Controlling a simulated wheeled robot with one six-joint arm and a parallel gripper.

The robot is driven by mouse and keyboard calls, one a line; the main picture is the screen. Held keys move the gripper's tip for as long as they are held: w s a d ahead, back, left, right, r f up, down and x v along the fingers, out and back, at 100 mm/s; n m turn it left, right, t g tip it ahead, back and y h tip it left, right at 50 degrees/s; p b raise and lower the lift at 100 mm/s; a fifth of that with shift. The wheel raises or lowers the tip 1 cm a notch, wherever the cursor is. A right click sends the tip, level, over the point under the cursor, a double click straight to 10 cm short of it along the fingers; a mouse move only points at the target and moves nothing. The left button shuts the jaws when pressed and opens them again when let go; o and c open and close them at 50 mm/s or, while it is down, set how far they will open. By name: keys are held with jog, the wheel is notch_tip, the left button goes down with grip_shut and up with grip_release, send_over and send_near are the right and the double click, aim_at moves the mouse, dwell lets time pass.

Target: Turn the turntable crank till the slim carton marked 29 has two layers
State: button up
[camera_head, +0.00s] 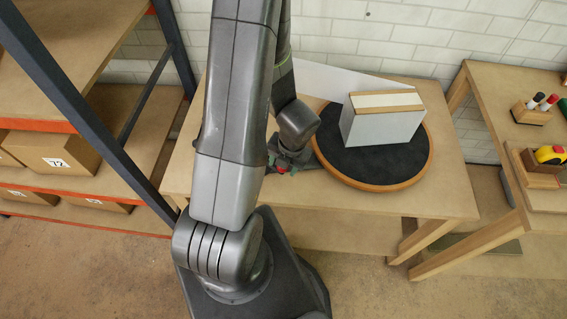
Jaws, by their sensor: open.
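The turntable (408,170) is a round dark disc with a wooden rim on a wooden table. A slim carton (388,128) stands upright on it, with a grey-white face and a tan and cream top. I see no number 29 on it, and I cannot count its layers. A white sheet (325,80) stretches behind the carton toward the left. My gripper (284,164) is low at the turntable's left side, open, partly hidden by my arm. A small red spot shows at its tips. I cannot make out the crank.
A shelf rack (100,110) with brown boxes, one marked 72 (55,162), stands at the left. A second table (485,115) at the right bears a marker holder (531,115) and a yellow tool (549,154). The turntable table's front strip (400,205) is clear.

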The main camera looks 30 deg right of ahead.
notch_tip(320, 180, up, 14)
jog(key=s+d+p, duration=0.1)
jog(key=s+p, duration=0.1)
jog(key=shift+d+f+p, duration=0.2)
jog(key=shift+d+p, duration=0.15)
jog(key=shift+f, duration=0.1)
jog(key=f+b, duration=0.1)
jog(key=f, duration=0.3)
jog(key=w+a+f, duration=0.1)
jog(key=f, duration=0.4)
jog(key=w+f+b, duration=0.1)
jog(key=f, duration=0.3)
jog(key=shift+a+f+b, duration=0.2)
jog(key=shift+a+b, duration=0.15)
